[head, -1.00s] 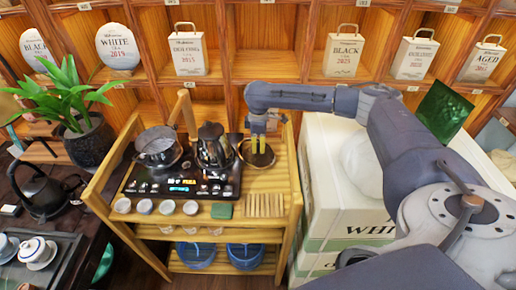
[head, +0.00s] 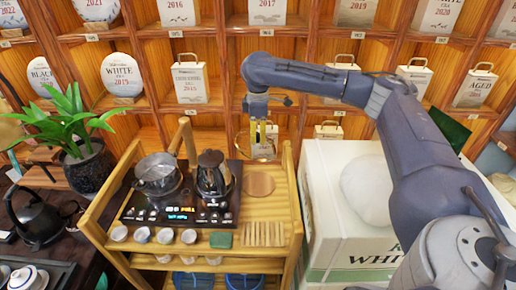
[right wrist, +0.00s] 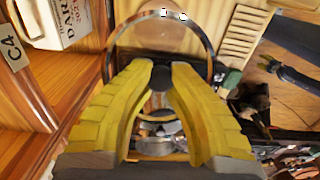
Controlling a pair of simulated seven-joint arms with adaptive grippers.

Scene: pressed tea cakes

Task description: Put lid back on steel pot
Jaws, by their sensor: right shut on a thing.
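The steel pot (head: 157,176) stands on the left of the black cooktop (head: 168,215) on the wooden cart. Its top looks open. My right gripper (head: 258,139) is above the right side of the cart, shut on the lid (head: 265,153). The lid is clear glass with a steel rim and hangs tilted off the cart top. In the right wrist view, my right gripper (right wrist: 160,80) has its yellow fingers around the lid's dark knob, and the lid's rim (right wrist: 112,45) curves beyond them. My left gripper is not in view.
A dark glass kettle (head: 212,178) stands on the cooktop between pot and lid. A bare round coaster (head: 259,184) lies below the lid. Several small cups (head: 142,235), a green block (head: 221,240) and a slatted rack (head: 263,234) line the front. The cart's wooden side rails rise around it.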

